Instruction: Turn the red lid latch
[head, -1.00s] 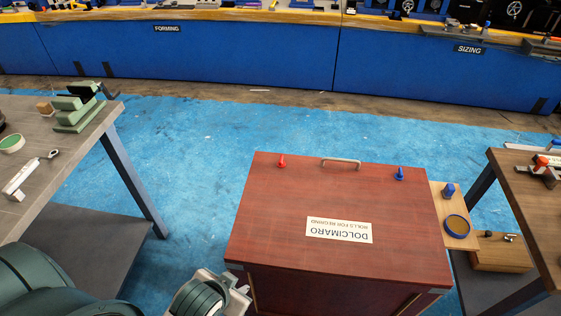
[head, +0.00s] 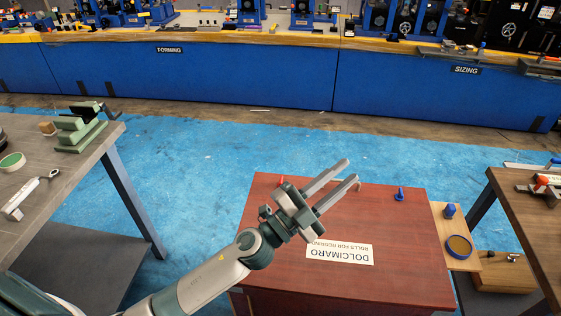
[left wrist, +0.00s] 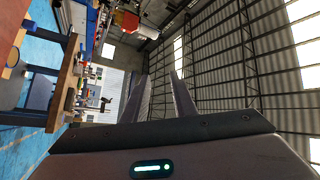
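The dark red chest (head: 400,270), labelled DOLCIMARO, stands on the blue floor with its lid shut. My left gripper (head: 350,171) is above the lid in the head view, fingers apart and empty, pointing up and right past the latch. The blue latch (head: 399,194) stands at the lid's far right. The lid handle (head: 353,184) is partly covered by the fingers. The left wrist view shows the two open fingers (left wrist: 162,98) with nothing between them. My right gripper is out of view.
A grey table (head: 60,170) with green blocks stands at left. A wooden table (head: 530,205) stands at right. A small side shelf (head: 445,215) by the chest holds a blue-rimmed round thing (head: 459,247). Blue floor (head: 220,170) is clear behind the chest.

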